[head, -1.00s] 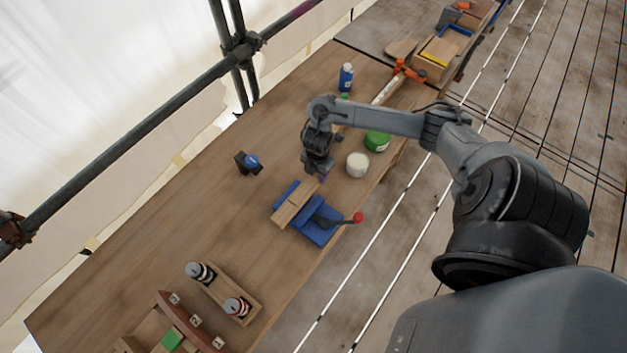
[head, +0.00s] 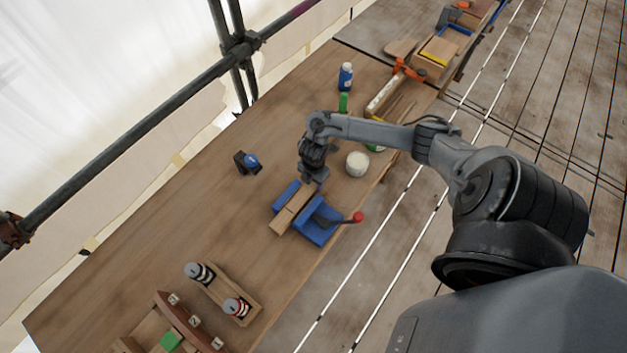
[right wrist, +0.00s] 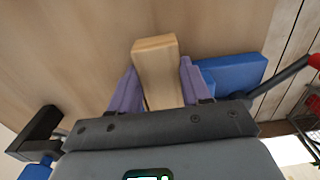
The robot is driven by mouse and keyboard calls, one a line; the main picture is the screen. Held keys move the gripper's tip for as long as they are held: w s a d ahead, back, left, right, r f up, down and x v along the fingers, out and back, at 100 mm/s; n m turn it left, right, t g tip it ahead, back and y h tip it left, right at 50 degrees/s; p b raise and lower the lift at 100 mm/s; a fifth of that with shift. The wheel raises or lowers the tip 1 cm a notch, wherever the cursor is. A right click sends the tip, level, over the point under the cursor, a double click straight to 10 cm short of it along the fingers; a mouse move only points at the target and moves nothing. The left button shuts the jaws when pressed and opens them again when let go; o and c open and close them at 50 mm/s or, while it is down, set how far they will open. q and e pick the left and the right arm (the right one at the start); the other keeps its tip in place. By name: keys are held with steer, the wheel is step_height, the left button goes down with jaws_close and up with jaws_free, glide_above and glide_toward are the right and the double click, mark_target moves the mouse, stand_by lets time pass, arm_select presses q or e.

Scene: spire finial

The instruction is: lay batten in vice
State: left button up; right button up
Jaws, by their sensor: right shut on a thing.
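The batten (head: 284,223) is a short pale wooden bar with a dark line across it. It lies lengthwise along the gap between the jaws of the blue vice (head: 317,233); I cannot tell whether it rests on the vice floor. My right gripper (head: 317,181) is shut on the batten's far end. In the right wrist view the batten (right wrist: 157,62) sits between the two purple fingers (right wrist: 158,88), and part of the blue vice (right wrist: 238,73) shows on the right. My left gripper is not in view.
A white round tub (head: 357,164) stands right of the gripper. A dark block with a blue part (head: 247,162) lies to the left. A wooden rack with striped cylinders (head: 222,294) is nearer. The vice handle has a red knob (head: 357,217). The table left of the vice is clear.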

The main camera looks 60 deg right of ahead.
steer(key=o, duration=1.2)
step_height(320, 180, up, 12)
steer(key=f+p, duration=0.1)
steer(key=p, duration=0.2)
steer(key=w+a+m+t+y, duration=0.25)
steer(key=a+t, duration=0.25)
steer(key=a, duration=1.8)
steer(key=s+d+r+m+g+h, duration=0.1)
steer(key=s+r+m+h, duration=0.1)
steer(key=s+r+m, duration=0.6)
steer(key=s+m, duration=0.3)
steer(key=s, duration=0.1)
steer(key=shift+s, duration=0.15)
